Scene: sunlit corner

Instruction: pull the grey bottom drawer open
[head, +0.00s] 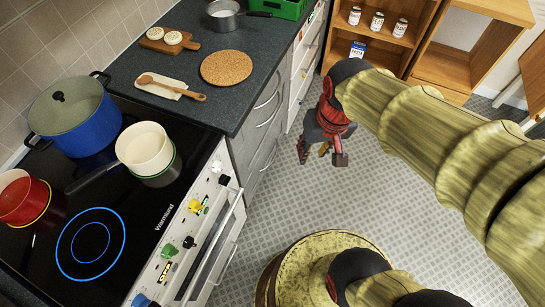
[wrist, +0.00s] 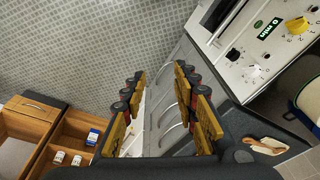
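The grey bottom drawer (head: 261,168) is the lowest front in the grey drawer stack under the dark worktop in the head view. It looks shut, and its bar handle shows. My gripper (head: 318,150) hangs over the floor to the right of the stack, apart from it. In the wrist view my gripper (wrist: 160,76) is open, its two fingers wide apart with nothing between them. Grey and white fronts with curved handles show beyond and between the fingers; I cannot tell there which one is the bottom drawer.
The oven (head: 205,225) with knobs and a rail handle stands beside the drawers. A worktop (head: 205,95) overhangs them. The tiled floor (head: 290,200) in front of the drawers is clear.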

